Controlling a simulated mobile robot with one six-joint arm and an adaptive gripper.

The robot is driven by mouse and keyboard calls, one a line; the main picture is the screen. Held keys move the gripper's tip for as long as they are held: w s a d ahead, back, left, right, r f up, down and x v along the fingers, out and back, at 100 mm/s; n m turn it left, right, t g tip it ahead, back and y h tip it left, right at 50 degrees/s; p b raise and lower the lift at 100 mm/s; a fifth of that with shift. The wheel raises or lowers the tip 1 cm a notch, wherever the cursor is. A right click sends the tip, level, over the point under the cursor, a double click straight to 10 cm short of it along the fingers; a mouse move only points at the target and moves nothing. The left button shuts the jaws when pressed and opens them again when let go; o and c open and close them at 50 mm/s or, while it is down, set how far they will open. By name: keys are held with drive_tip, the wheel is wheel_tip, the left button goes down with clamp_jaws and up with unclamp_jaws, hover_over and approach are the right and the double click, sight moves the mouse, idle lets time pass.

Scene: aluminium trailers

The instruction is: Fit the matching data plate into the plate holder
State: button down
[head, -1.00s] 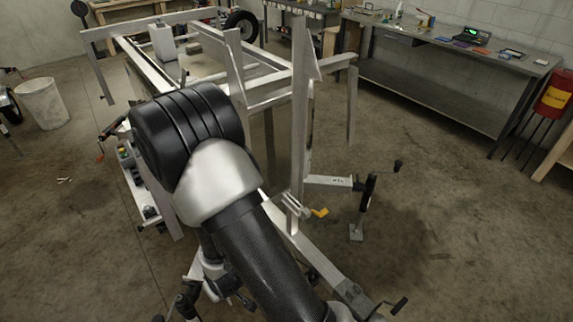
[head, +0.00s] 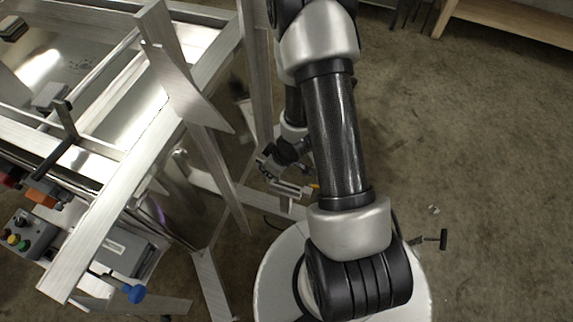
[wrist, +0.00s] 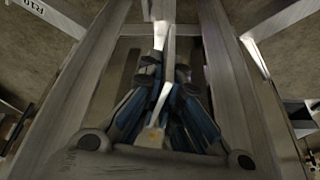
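My gripper (wrist: 160,105) shows in the wrist view as dark, blue-tinted fingers blurred by motion, over an aluminium frame. A bright strip lies between the fingers; I cannot tell whether it is a held plate or part of the frame behind. In the head view my gripper (head: 272,163) is small and partly hidden beyond my forearm, low beside the trailer's front beams. I cannot tell whether it is open or shut. I cannot pick out the data plate or the plate holder for certain in either view.
The aluminium trailer frame (head: 185,85) fills the left, with upright posts close to my arm. A grey button box (head: 28,235) and a grey box with a pale label (head: 125,250) sit lower left, near a blue knob (head: 136,293).

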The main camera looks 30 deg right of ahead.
drive_tip(key=s+d+n, duration=0.1)
drive_tip(key=d+f+n, duration=0.1)
drive_tip(key=d, duration=0.1)
drive_tip(key=s+d+n+y, duration=0.1)
drive_tip(key=shift+s+d+f+g, duration=0.3)
drive_tip(key=shift+d+f, duration=0.05)
drive_tip(key=shift+f, duration=0.05)
drive_tip(key=shift+s+d+p, duration=0.1)
drive_tip(key=shift+p, duration=0.25)
drive_tip(key=shift+f+b, duration=2.4)
drive_tip(key=shift+f, duration=0.55)
drive_tip(key=shift+f+b, duration=0.4)
drive_tip(key=shift+f, duration=0.45)
drive_tip(key=c, duration=1.7)
unclamp_jaws()
drive_tip(key=shift+s, duration=0.1)
drive_tip(key=v, duration=1.2)
